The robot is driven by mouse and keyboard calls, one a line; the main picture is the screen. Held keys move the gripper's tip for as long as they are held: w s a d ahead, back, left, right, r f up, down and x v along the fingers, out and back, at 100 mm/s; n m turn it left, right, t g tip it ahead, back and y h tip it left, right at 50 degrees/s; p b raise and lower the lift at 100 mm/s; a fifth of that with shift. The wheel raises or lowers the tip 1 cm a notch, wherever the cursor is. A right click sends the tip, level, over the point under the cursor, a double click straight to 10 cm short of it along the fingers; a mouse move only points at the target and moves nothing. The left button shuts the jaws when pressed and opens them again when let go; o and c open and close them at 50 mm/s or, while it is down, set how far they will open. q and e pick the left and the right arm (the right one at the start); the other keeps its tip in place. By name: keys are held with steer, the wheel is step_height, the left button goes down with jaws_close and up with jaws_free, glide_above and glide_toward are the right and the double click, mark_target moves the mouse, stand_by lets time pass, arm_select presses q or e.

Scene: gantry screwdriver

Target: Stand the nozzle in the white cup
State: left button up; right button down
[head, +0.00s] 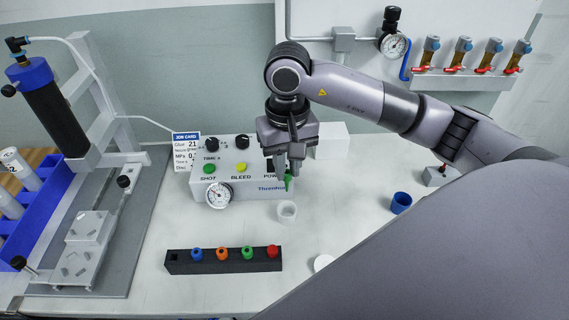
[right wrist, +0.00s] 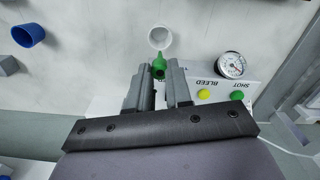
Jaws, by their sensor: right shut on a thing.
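My right gripper (head: 288,167) is shut on a green nozzle (head: 287,184), whose tip points down. In the right wrist view the green nozzle (right wrist: 159,67) sits between the fingertips (right wrist: 164,78). The white cup (head: 287,211) stands on the table just in front of the control box, below the nozzle in the head view. In the right wrist view the white cup (right wrist: 160,38) lies just beyond the nozzle tip. The nozzle appears to be outside the cup and above the table. My left gripper is not in view.
A dispenser control box (head: 235,182) with a gauge (head: 219,195) stands behind the cup. A black rack (head: 222,267) with several coloured nozzles is in front. A blue cup (head: 401,203) is to the right, a white round thing (head: 323,262) nearer. The table around the white cup is clear.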

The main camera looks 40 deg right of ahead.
mark_target(287, 172)
steer(key=shift+f+b, duration=1.1)
steer(key=shift+f, duration=0.85)
step_height(287, 172, down, 2)
steer(key=shift+f+b, duration=0.1)
steer(key=shift+b, duration=0.55)
steer(key=shift+f+b, duration=0.7)
steer(key=shift+b, duration=0.15)
steer(key=shift+f+b, duration=0.65)
steer(key=shift+b, duration=0.1)
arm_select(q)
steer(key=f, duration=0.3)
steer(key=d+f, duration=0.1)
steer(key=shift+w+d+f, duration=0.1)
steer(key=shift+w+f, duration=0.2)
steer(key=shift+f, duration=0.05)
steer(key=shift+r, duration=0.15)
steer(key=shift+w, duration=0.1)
arm_select(e)
steer(key=c, duration=1)
jaws_free()
steer(key=shift+o, duration=0.2)
